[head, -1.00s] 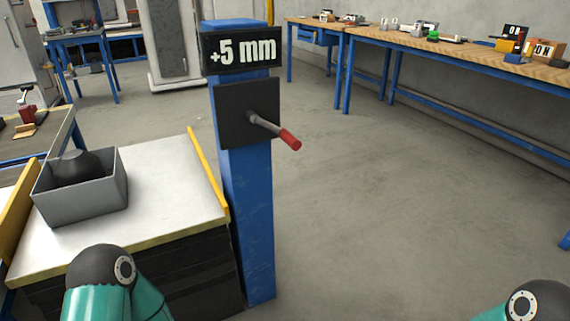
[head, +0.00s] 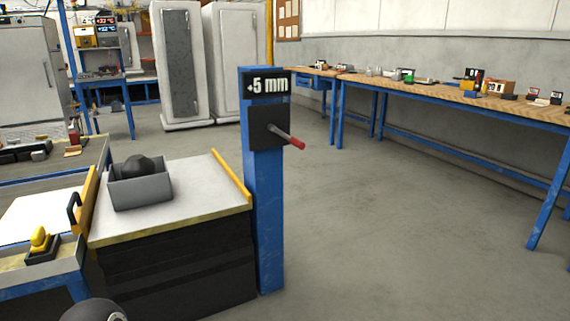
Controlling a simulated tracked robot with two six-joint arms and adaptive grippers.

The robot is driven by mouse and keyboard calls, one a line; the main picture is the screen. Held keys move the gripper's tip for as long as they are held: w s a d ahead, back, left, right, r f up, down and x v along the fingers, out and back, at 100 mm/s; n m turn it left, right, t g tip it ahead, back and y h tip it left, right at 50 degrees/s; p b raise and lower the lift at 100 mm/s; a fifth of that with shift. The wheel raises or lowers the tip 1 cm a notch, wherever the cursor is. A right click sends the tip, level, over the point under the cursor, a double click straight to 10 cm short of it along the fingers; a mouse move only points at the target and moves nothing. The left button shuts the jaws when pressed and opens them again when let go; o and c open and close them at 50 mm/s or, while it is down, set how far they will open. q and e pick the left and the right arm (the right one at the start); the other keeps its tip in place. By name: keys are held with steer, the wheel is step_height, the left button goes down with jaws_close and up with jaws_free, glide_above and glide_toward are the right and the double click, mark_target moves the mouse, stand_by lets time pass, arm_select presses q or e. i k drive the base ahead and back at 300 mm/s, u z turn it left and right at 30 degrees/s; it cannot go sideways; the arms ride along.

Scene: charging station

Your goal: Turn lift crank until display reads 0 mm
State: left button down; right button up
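The lift crank (head: 288,138) has a grey arm and a red handle. It sticks out to the right from a dark plate (head: 262,128) on a blue post (head: 265,220). The display (head: 266,86) above the plate reads "+5 mm" in white on black. A lift table (head: 205,190) with a white top stands left of the post. Neither of my grippers shows. Only a dark round joint of my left arm shows at the bottom left edge, well away from the crank.
A grey bin (head: 140,188) holding a dark round object stands on the lift table. A cart with a yellow object (head: 40,239) is at the lower left. A long workbench (head: 460,95) lines the right wall. The floor right of the post is clear.

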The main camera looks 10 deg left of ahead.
mark_target(300, 144)
steer(key=u, duration=0.5)
steer(key=i, duration=1.8)
steer(key=z, duration=0.55)
